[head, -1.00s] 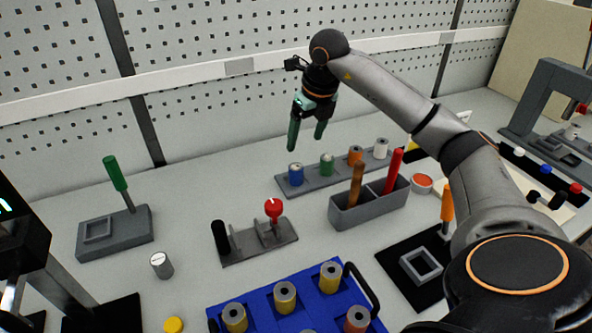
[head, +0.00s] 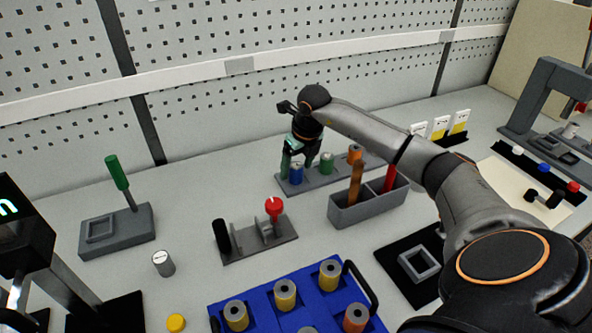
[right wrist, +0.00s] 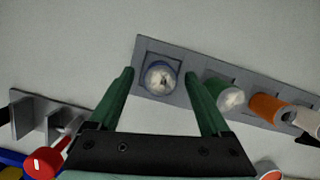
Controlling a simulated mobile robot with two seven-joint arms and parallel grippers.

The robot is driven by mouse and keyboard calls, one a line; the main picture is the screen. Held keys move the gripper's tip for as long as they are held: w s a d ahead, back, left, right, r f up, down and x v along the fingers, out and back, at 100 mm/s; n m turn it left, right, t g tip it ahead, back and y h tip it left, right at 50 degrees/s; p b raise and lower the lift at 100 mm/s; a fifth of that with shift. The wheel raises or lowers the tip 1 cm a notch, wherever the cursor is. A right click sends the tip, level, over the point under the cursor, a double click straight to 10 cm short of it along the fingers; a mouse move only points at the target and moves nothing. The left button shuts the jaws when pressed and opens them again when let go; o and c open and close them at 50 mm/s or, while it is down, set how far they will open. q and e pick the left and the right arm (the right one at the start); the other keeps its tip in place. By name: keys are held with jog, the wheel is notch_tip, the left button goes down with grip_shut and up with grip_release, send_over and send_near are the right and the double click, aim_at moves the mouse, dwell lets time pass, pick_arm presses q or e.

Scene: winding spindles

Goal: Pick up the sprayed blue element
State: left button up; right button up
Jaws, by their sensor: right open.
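The blue element (head: 296,173) stands upright in the leftmost slot of the grey rack (head: 318,180) at the back of the table. In the right wrist view the blue element (right wrist: 161,78) shows from above, with a whitish top and a blue rim. My right gripper (head: 298,166) is open, its green fingers pointing down at the rack. In the right wrist view the fingertips (right wrist: 161,75) lie on either side of the blue element, apart from it. A green element (head: 327,162) and an orange element (head: 354,154) stand further right in the rack. My left gripper is out of view.
A grey bin (head: 352,212) with an orange-brown and a red tool stands in front of the rack. A grey holder with a red knob (head: 274,208) is at front left. A blue tray (head: 262,303) holds several yellow spools. The perforated wall is behind.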

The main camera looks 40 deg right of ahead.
grip_shut()
dwell(0.6)
jog(key=shift+r, duration=0.1)
